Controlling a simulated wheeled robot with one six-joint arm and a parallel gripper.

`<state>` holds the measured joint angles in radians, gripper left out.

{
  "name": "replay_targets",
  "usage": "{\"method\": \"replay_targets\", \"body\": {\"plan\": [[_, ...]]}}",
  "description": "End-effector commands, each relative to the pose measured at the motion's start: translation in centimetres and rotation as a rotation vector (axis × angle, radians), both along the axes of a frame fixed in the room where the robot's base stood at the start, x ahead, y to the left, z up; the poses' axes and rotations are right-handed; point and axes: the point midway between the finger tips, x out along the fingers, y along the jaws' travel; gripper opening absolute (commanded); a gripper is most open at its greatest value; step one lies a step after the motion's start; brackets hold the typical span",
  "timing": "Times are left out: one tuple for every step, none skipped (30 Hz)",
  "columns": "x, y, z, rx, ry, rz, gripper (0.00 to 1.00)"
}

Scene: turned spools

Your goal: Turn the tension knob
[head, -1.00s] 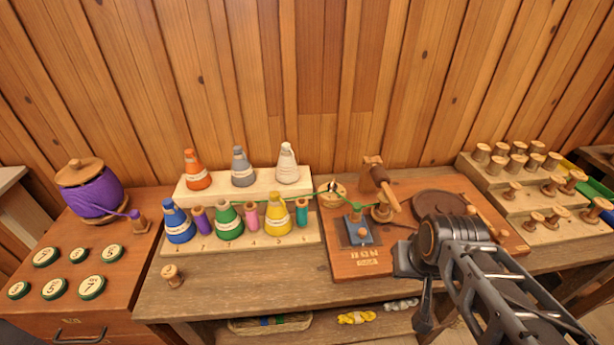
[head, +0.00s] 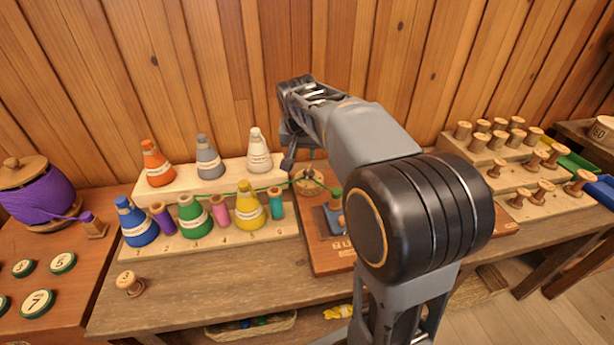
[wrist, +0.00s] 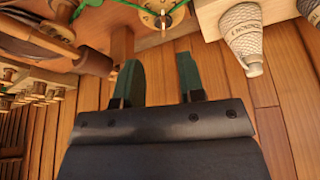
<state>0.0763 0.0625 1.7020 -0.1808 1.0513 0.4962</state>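The tension knob appears to be the round wooden dial (head: 308,183) on the back left of the wooden machine board, with a green thread running past it. In the wrist view the dial (wrist: 160,12) shows at the top edge, partly cut off, with marks on its pale face and a small metal part at its middle. My gripper (wrist: 158,62) is open, its two dark green fingers apart with nothing between them. The fingertips are a short way from the dial, not touching it. In the head view my arm hides much of the board.
Coloured thread cones stand on a stepped rack (head: 215,240) left of the board, the white cone (head: 259,150) nearest my gripper. A stepped rack of wooden spools (head: 520,185) stands right. A plank wall is close behind. A purple spool pot (head: 42,197) is far left.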

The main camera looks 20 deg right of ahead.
Motion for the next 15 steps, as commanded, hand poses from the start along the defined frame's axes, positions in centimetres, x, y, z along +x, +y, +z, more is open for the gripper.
{"method": "replay_targets", "body": {"plan": [[1.4,-0.5,-0.9,-0.003,-0.004,-0.031,0.36],[2.1,-0.8,-0.9,-0.004,-0.008,-0.049,0.36],[2.8,-1.1,-1.1,-0.005,-0.013,-0.070,0.36],[3.3,-1.3,-1.2,-0.005,-0.015,-0.085,0.36],[3.6,-1.5,-1.3,-0.007,-0.017,-0.095,0.36],[4.1,-1.8,-1.5,-0.008,-0.019,-0.107,0.36],[4.3,-1.9,-1.7,-0.009,-0.021,-0.116,0.36],[4.6,-2.1,-2.0,-0.008,-0.022,-0.121,0.36],[4.8,-2.3,-2.4,-0.009,-0.022,-0.125,0.36],[5.0,-2.4,-2.7,-0.008,-0.023,-0.127,0.36],[5.1,-2.5,-3.1,-0.009,-0.022,-0.128,0.36],[5.3,-2.7,-3.7,-0.008,-0.022,-0.128,0.36],[5.5,-2.8,-4.3,-0.008,-0.022,-0.128,0.36],[5.7,-2.9,-4.8,-0.009,-0.021,-0.129,0.36],[5.9,-3.1,-5.5,-0.009,-0.022,-0.128,0.36]]}}
